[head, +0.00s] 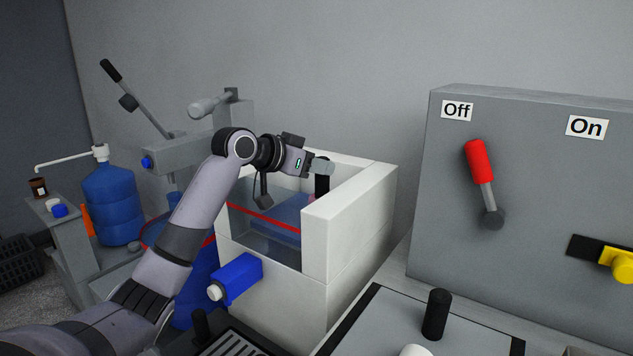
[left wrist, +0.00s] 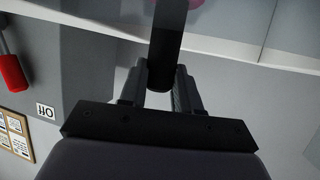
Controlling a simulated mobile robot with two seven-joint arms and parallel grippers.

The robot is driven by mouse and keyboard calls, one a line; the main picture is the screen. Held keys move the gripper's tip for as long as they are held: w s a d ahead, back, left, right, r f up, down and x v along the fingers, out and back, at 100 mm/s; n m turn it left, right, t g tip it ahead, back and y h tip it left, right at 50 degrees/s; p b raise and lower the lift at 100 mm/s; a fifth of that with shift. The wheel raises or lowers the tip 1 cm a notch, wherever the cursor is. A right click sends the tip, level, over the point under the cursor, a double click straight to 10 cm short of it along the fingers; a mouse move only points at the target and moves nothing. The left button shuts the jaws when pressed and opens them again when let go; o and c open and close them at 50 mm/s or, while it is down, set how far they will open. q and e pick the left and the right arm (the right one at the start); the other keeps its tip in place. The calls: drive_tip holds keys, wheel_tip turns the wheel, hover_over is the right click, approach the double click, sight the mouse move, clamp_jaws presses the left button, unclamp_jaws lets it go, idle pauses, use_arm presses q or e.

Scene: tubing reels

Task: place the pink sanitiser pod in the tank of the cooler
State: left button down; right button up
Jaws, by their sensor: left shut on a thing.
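The cooler is a white open-topped box (head: 350,262) with a clear front window, a red line and bluish water in its tank (head: 275,218). My left gripper (head: 322,168) is over the tank's right part, its fingers shut on a black upright stem. A small bit of the pink sanitiser pod (head: 311,196) shows beside the stem, low in the tank opening and mostly hidden. In the left wrist view the black stem runs from between the fingers (left wrist: 160,90) to the pink pod (left wrist: 184,2) at the top edge. I cannot tell whether the pod touches the water.
A blue tap (head: 236,278) juts from the cooler's front. A grey panel (head: 540,200) with a red lever (head: 480,165) and Off and On labels stands at the right. A grey lid with a black knob (head: 435,314) lies in front. A blue water bottle (head: 112,203) stands left.

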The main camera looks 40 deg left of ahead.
sight(317, 185)
use_arm(q)
drive_tip(key=shift+f, duration=1.6)
drive_tip(key=shift+f+b, duration=0.3)
drive_tip(key=shift+f, duration=0.3)
